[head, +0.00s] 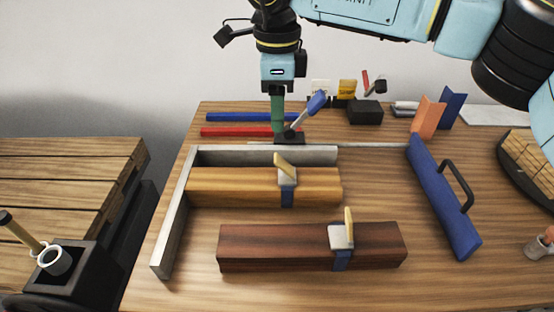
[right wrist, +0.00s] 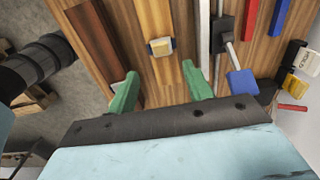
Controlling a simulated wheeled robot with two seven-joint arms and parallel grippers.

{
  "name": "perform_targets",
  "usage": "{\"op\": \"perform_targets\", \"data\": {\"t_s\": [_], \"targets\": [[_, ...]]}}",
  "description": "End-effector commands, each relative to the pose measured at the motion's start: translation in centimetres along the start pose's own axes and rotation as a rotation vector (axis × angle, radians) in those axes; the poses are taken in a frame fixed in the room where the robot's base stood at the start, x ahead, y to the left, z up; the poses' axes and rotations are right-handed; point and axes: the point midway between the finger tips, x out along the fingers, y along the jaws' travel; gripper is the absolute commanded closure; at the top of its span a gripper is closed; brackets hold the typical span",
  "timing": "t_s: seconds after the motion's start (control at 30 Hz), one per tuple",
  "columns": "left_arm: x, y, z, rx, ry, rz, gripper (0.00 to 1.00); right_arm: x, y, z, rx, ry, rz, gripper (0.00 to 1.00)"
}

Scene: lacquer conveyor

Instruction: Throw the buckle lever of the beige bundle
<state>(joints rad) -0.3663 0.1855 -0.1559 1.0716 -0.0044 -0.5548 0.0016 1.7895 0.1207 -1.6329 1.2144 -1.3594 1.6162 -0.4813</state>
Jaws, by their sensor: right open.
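The beige bundle (head: 230,187) lies inside the grey L-shaped fence (head: 260,154) in the head view, a blue strap (head: 287,198) around it. On top is its grey buckle with a cream lever (head: 284,165), tilted up and to the left. My right gripper (head: 278,122) points down behind the bundle and fence, apart from the lever. In the right wrist view, its green fingers (right wrist: 160,88) are spread and nothing shows between them. The bundle (right wrist: 165,70) and its buckle (right wrist: 160,46) lie beyond the fingers. My left gripper is not seen.
A dark red-brown bundle (head: 270,247) with its own buckle and upright lever (head: 349,226) lies in front. A clamp with a blue handle (head: 317,103) stands beside my right gripper. A blue board with a black handle (head: 440,200) lies to the right. Bare table separates the two bundles.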

Motion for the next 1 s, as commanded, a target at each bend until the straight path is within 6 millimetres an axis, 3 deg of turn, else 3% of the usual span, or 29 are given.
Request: {"op": "perform_targets", "data": {"t_s": [0.4, 0.6, 1.0], "targets": [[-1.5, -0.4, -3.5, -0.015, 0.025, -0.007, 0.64, 8.4, 0.1, 0.1, 0.000, -0.002, 0.005, 0.49], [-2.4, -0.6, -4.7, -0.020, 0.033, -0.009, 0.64, 11.5, 0.1, 0.1, 0.000, -0.003, 0.004, 0.49], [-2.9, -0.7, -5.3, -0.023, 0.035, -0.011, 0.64, 12.8, 0.1, 0.1, 0.000, -0.004, 0.003, 0.49]]}}
